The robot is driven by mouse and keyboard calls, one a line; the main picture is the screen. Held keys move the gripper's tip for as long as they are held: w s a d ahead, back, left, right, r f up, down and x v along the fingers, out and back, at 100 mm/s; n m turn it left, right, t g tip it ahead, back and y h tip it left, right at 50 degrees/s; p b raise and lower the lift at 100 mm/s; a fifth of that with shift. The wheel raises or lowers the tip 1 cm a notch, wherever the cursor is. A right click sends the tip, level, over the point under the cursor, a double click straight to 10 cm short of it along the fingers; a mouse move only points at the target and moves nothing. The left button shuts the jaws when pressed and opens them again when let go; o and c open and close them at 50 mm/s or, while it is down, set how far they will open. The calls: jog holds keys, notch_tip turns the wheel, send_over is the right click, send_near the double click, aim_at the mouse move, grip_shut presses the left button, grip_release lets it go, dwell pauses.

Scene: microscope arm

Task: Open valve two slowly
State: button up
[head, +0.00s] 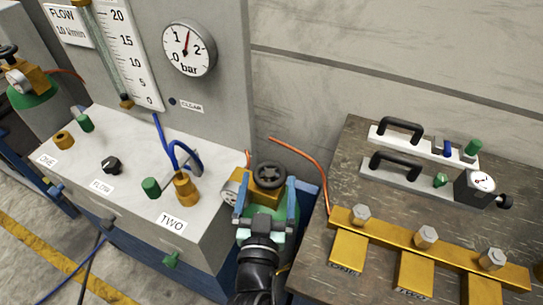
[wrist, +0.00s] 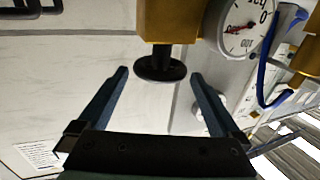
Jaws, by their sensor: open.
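My gripper (head: 268,184) is open, its two blue fingers to either side of a brass regulator with a black handwheel (head: 269,172) on top. In the wrist view, the fingers of my gripper (wrist: 158,76) spread apart, with a round black knob (wrist: 160,69) below a brass block (wrist: 167,20) showing between them. I see no clear contact with the knob. The label TWO (head: 171,221) is on the grey panel to the left, near a brass fitting (head: 187,192) and a green knob (head: 151,187).
A flow tube scale (head: 122,50) and a bar gauge (head: 189,47) are on the upright panel. A wooden bench (head: 318,262) on the right holds brass bars (head: 375,252) and handled blocks (head: 415,178). An orange hose (head: 312,160) runs behind my gripper. Another regulator (head: 30,75) stands far left.

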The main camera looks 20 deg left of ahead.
aim_at(271, 161)
jog(key=p+x, duration=0.1)
jog(key=x, duration=0.5)
jog(key=shift+w, duration=0.4)
jog(key=c, duration=1.1)
jog(key=shift+p, duration=0.35)
